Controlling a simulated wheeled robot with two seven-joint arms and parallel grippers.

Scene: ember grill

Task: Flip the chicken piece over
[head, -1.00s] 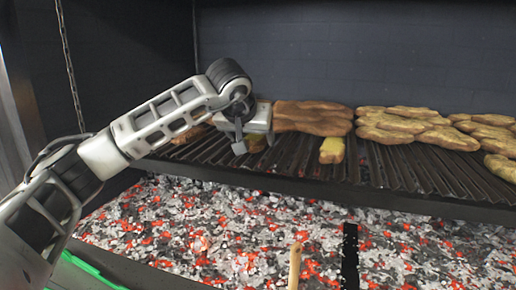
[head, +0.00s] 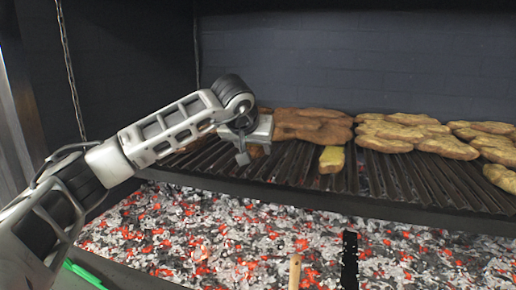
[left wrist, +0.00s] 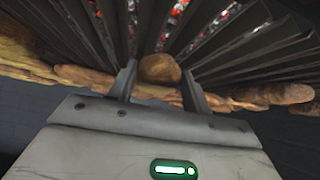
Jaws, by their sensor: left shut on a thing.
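The chicken piece (left wrist: 160,68) shows in the left wrist view as a rounded brown lump between my two finger tips, over the grill bars. My left gripper (left wrist: 158,80) is shut on it. In the head view, my left gripper (head: 243,150) is low over the left part of the grill, and only a small brown bit of the piece (head: 257,151) shows beside the finger. Most of the piece is hidden there by the gripper. I cannot tell whether it touches the bars. My right gripper is not in view.
The ridged grill grate (head: 395,185) lies above glowing coals (head: 200,235). Browned pieces (head: 312,128) lie just behind and right of my gripper, and paler ones (head: 405,132) farther right. A small yellow-topped piece (head: 331,160) lies alone near the front. A dark wall closes the back.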

